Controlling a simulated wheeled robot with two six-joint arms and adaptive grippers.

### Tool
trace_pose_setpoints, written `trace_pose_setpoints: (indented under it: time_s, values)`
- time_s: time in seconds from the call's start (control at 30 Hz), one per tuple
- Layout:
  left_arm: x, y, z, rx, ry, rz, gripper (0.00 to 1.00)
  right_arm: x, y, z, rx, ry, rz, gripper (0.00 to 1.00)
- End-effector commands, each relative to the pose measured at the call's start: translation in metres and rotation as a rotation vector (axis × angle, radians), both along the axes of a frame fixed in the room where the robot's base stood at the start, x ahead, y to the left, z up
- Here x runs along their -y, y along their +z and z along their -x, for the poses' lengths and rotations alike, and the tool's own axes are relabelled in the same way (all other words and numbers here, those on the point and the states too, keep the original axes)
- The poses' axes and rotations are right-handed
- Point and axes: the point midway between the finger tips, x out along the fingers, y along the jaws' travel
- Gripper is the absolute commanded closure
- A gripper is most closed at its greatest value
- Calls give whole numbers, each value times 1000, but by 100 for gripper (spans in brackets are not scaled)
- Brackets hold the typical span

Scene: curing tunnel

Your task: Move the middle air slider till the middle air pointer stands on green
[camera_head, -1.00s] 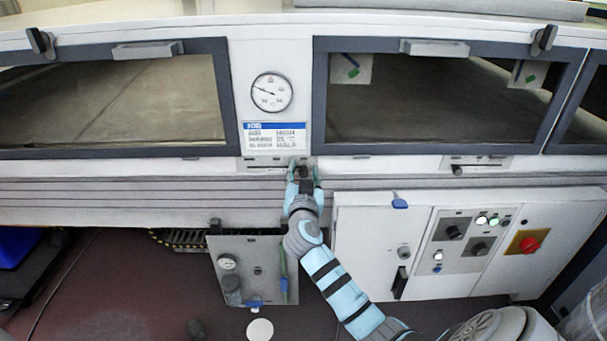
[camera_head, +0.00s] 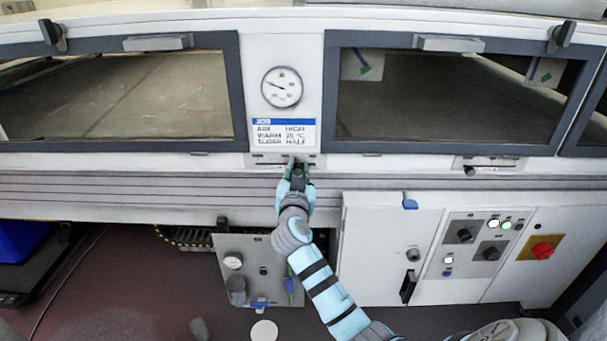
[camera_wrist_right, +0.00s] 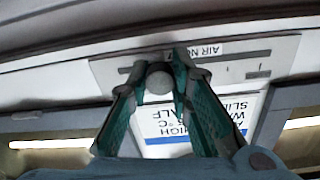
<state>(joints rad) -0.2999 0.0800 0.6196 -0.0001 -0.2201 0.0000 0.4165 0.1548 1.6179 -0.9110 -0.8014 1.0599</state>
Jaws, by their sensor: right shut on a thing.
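My right gripper (camera_head: 298,168) reaches up to the middle slider plate (camera_head: 262,160) below the gauge label. In the right wrist view its two green fingertips (camera_wrist_right: 160,72) are shut around a round grey knob (camera_wrist_right: 159,83), the middle air slider. The knob sits at the slot of the plate (camera_wrist_right: 262,66), printed with "AIR NO" upside down. A small white card (camera_head: 350,68) behind the right window carries a thin blue stroke, the likely pointer, close to a green mark (camera_head: 366,70). Whether they meet is too small to tell. My left gripper is not in view.
A round gauge (camera_head: 282,87) stands above a label (camera_head: 284,132). Another slider plate (camera_head: 490,162) is at right, with a second card (camera_head: 545,70) above it. A control cabinet (camera_head: 385,240) and a grey panel (camera_head: 240,250) lie below.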

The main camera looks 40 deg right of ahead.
Motion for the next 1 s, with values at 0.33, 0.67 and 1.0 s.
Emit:
trace_pose_setpoints:
  time_s: [0.33,0.67,1.0]
  values:
    - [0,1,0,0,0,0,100,1,0,0,-1,-1,-2,60]
    - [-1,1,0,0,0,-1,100,-15,-2,19,-2,1,-4,60]
    - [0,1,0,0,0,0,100,-69,-2,85,-3,1,-6,60]
